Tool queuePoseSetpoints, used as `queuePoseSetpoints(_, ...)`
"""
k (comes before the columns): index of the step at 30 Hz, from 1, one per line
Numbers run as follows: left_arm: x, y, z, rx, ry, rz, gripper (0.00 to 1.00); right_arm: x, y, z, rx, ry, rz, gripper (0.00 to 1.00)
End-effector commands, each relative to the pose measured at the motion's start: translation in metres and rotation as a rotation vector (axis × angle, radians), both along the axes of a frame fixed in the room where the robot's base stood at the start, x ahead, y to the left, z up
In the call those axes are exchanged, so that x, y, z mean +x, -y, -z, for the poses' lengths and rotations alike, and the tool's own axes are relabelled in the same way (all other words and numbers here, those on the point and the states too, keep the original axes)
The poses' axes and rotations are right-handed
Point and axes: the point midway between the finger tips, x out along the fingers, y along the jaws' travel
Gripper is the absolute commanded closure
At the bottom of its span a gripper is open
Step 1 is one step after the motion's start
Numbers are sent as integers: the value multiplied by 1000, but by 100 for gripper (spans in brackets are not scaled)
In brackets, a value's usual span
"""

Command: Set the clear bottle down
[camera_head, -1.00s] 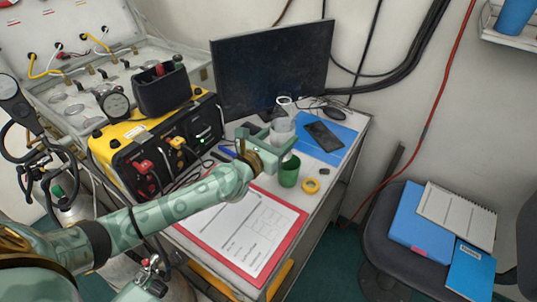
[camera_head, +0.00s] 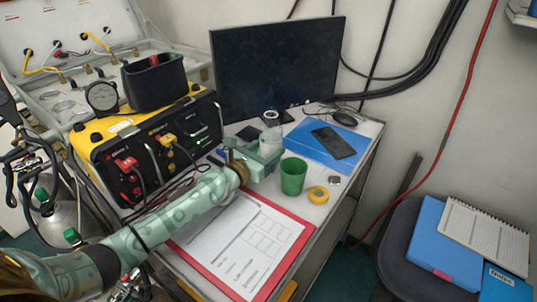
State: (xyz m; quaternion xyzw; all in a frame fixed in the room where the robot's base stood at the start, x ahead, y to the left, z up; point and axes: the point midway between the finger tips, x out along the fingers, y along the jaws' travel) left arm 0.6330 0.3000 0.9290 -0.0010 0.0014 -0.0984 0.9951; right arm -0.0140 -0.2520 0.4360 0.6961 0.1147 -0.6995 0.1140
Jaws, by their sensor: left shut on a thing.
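The clear bottle (camera_head: 270,138) stands upright at the far end of my left gripper (camera_head: 266,154), in front of the monitor. My left gripper is shut on it, low over the desk. The bottle's lower part is hidden by the gripper, so I cannot tell whether its base touches the desk. My right gripper is not in view.
A green cup (camera_head: 293,176) stands just right of the gripper, with yellow tape (camera_head: 318,195) beside it. A blue folder (camera_head: 305,147) with a phone (camera_head: 334,142) lies behind. A red clipboard (camera_head: 287,259) lies in front. The yellow-black panel (camera_head: 100,150) is left.

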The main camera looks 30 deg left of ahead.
Motion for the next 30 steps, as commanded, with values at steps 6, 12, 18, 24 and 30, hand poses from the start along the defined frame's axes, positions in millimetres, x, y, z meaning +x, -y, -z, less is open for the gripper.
queuePoseSetpoints(6,-1,0,0,2,-3,0,29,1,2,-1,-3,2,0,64)
queuePoseSetpoints(12,-1,0,-1,1,-2,0,21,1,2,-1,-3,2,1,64)
queuePoseSetpoints(18,-7,-1,-1,2,-3,1,21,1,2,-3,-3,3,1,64)
queuePoseSetpoints(24,-46,-9,0,3,-5,1,21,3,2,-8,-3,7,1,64)
queuePoseSetpoints(30,-91,-17,0,2,-4,1,21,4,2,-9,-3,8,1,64)
